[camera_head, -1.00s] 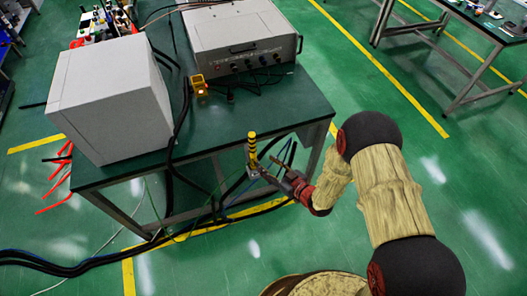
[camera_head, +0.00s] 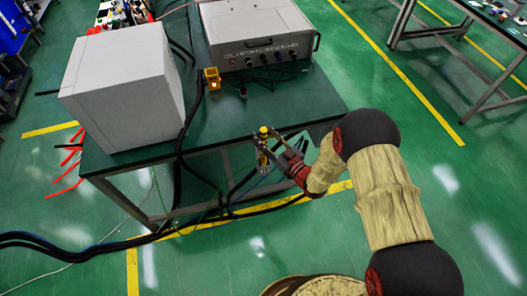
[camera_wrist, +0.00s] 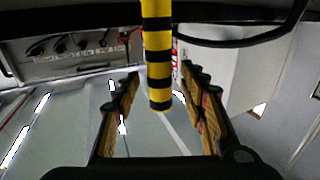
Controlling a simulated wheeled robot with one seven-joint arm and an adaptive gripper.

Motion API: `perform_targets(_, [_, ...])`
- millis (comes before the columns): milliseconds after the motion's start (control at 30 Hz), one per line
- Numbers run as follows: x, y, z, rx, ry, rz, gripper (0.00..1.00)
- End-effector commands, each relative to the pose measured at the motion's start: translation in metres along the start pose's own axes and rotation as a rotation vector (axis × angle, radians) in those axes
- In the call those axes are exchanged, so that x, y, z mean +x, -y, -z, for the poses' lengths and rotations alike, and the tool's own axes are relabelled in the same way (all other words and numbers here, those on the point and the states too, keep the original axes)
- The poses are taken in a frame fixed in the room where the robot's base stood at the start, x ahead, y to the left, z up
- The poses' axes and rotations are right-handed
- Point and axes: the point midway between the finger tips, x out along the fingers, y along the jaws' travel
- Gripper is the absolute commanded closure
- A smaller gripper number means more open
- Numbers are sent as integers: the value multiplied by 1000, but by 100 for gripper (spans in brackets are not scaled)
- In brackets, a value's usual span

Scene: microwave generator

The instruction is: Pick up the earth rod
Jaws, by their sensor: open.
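The earth rod is a slim upright rod with yellow and black bands (camera_head: 263,133). It stands at the front edge of the green table in the head view. In the wrist view the rod (camera_wrist: 158,50) hangs down from the top, between the two fingers as seen there. My gripper (camera_head: 280,142) is open at the rod, just off the table's front edge. In the wrist view the gripper (camera_wrist: 162,80) has clear space on both sides of the rod. I cannot tell how deep the rod sits between the fingers. The rod's lower part is partly hidden by a finger in the head view.
The green table (camera_head: 225,115) carries a grey box (camera_head: 125,85), a control unit with knobs (camera_head: 262,45) and a small yellow block (camera_head: 212,79). Black cables (camera_head: 178,160) hang over the front edge and run along the floor. The floor right of my arm is open.

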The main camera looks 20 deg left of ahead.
Motion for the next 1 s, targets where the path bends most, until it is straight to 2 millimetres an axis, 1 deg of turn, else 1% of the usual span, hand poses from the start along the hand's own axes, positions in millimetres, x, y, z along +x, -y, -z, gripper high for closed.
perform_targets(67, [5, 0, -1, 0, 1, -1, 58])
perform_targets(267, [5, 0, 0, 1, 1, -1, 58])
perform_targets(1000, [5, 0, 0, 1, 1, -1, 100])
